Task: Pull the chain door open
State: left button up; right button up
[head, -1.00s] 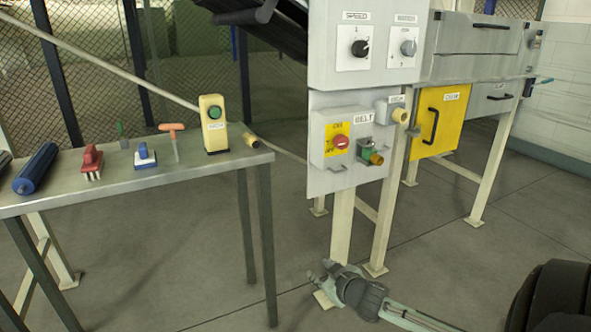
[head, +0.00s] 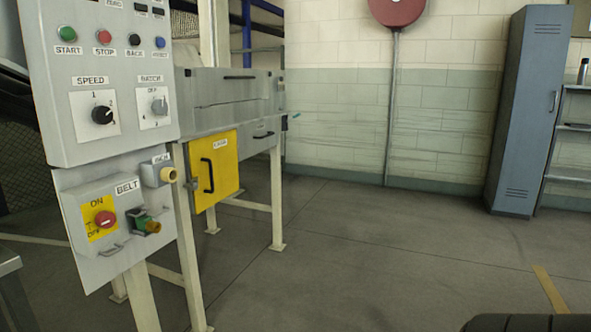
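The chain door (head: 226,180) is a yellow panel with a small white label, on the front of a grey machine at left centre in the head view. It looks shut. A black bar handle (head: 207,175) stands upright near its left edge. Neither of my grippers is in view, so I cannot see whether they are open or shut.
A control panel (head: 110,130) with buttons, knobs and a belt switch (head: 105,218) stands in the left foreground, left of the door. The machine's pale legs (head: 277,195) reach the floor.

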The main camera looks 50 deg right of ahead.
aim_at(213, 159)
jog(key=i+j+z, duration=0.15)
jog(key=z, duration=0.3)
jog(key=i+j+z, duration=0.1)
jog(key=z, duration=0.35)
jog(key=i+j+z, duration=0.1)
jog(key=j+z, duration=0.35)
jog(key=l, duration=0.1)
